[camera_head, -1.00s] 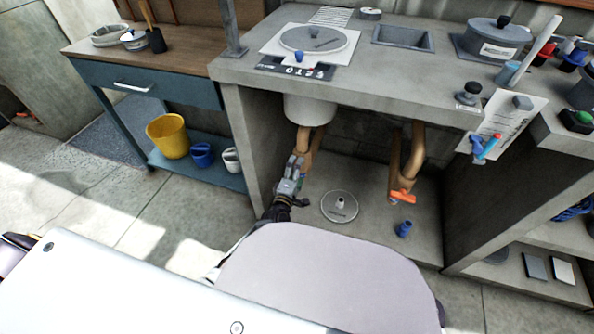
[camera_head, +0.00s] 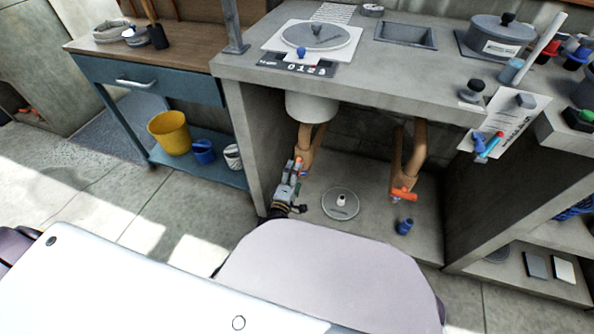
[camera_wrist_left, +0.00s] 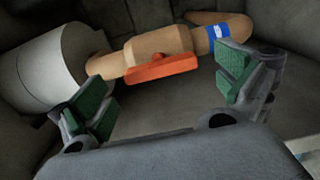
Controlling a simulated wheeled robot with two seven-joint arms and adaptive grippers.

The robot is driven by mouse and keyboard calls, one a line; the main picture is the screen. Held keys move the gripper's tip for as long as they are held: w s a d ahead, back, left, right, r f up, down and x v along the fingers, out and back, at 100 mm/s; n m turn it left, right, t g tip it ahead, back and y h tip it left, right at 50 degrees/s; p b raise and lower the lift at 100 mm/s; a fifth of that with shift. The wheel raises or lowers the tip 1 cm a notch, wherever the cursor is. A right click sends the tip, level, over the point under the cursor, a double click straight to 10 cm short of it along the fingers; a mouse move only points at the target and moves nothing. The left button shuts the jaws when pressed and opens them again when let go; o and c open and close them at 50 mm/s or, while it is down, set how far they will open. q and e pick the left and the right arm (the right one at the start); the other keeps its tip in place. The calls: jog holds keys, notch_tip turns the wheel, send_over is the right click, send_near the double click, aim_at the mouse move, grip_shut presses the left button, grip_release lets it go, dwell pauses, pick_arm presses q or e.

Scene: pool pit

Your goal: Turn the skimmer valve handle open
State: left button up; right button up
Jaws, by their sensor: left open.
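An orange valve handle (camera_head: 298,161) sits on the left tan pipe (camera_head: 305,140) under the counter. In the left wrist view the orange handle (camera_wrist_left: 162,70) lies along the pipe's valve body (camera_wrist_left: 158,47), beside a blue band (camera_wrist_left: 218,38). My left gripper (camera_head: 296,171) is just below and in front of this handle. In the left wrist view the gripper (camera_wrist_left: 168,92) is open, with green pads on either side of the handle and nothing between them. Whether any pad touches the handle I cannot tell. My right gripper is not in view.
A second orange handle (camera_head: 403,195) is on the right pipe. A round grey lid (camera_head: 340,204) and a blue fitting (camera_head: 404,227) lie on the niche floor. The counter's left wall (camera_head: 243,150) stands close to my left arm. A white cylinder (camera_wrist_left: 52,78) adjoins the pipe.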

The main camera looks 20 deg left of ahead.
pick_arm(q)
jog(key=s, duration=0.8)
jog(key=shift+a, duration=0.15)
jog(key=shift+s, duration=0.1)
dwell(0.6)
